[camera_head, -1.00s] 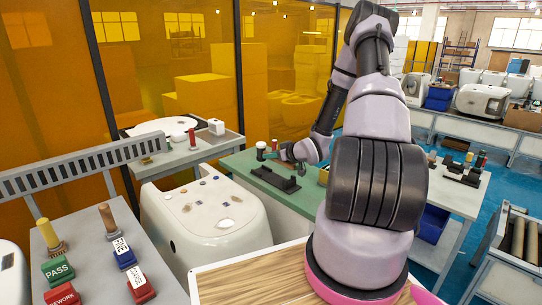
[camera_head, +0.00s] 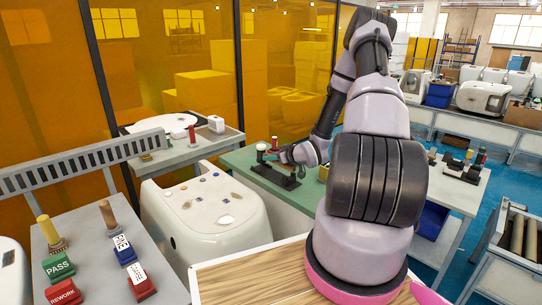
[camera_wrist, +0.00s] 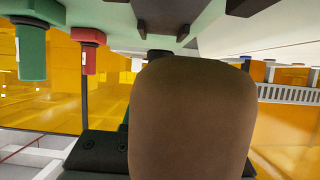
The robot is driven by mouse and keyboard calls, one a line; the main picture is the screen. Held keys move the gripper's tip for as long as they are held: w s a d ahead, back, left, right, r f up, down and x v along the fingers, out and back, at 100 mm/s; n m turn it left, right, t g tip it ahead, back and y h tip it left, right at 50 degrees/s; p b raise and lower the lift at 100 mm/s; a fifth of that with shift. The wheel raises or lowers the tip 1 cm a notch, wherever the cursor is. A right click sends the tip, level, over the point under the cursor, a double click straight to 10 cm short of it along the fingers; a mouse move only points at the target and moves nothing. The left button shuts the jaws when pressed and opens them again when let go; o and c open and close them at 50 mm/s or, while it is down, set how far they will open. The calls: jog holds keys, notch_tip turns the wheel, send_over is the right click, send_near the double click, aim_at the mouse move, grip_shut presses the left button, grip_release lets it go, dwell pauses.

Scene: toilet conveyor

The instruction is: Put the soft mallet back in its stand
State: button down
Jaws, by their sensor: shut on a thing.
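My gripper (camera_head: 296,156) is low over the green worktable, just above the black stand (camera_head: 277,178). In the wrist view, which is upside down, a large smooth brown rounded piece (camera_wrist: 192,120) fills the middle, close to the camera. I take it as part of the soft mallet; I cannot tell whether it is head or handle. My gripper is shut on it, and the fingertips are mostly hidden behind it. Black upright parts, likely of the stand, show at the top of the wrist view (camera_wrist: 155,14). Whether the mallet touches the stand cannot be told.
A green piece (camera_wrist: 32,50) and a red piece (camera_wrist: 88,52) stand on the worktable beside the stand; the red one also shows in the head view (camera_head: 275,143). A white toilet body (camera_head: 212,215) is in front. Stamps (camera_head: 58,267) lie on the left table.

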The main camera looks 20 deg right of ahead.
aim_at(289, 164)
jog(key=shift+f, duration=1.5)
jog(key=c, duration=0.6)
grip_release()
jog(key=v, duration=1)
jog(key=shift+s+d+r, duration=0.1)
jog(key=shift+s+d, duration=0.05)
jog(key=shift+s, duration=0.25)
